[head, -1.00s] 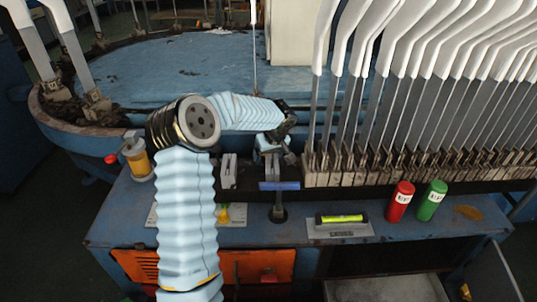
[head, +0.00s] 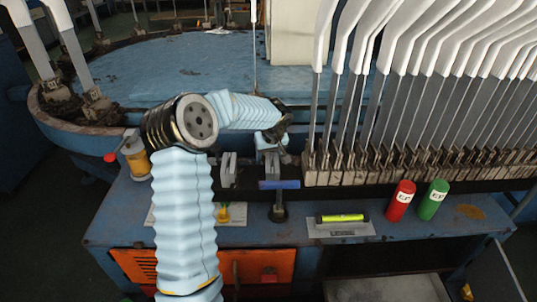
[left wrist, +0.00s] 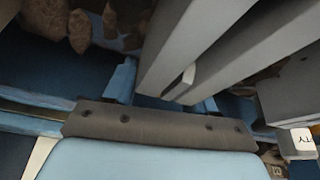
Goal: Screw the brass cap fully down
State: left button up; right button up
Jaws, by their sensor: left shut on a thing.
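My left gripper (head: 270,150) is in the head view above the back of the blue bench, just left of the row of boards. It is shut on a grey part (left wrist: 195,50), which shows between its light-blue fingers in the left wrist view. I cannot tell what this part is. I cannot make out a brass cap for certain. A small yellow thing (head: 224,213) is partly behind my left arm. My right gripper is not in view.
White leg-shaped boards (head: 425,60) stand in a dense row at the right. Two grey blocks (head: 229,170), a blue-handled tool (head: 279,185), a spirit level (head: 341,218), a red bottle (head: 400,202) and a green bottle (head: 433,201) are on the bench (head: 300,236).

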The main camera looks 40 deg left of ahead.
pick_arm(q)
jog(key=o, duration=1)
jog(key=shift+c, duration=0.2)
jog(key=v, duration=1.4)
jog(key=shift+w+a, duration=0.1)
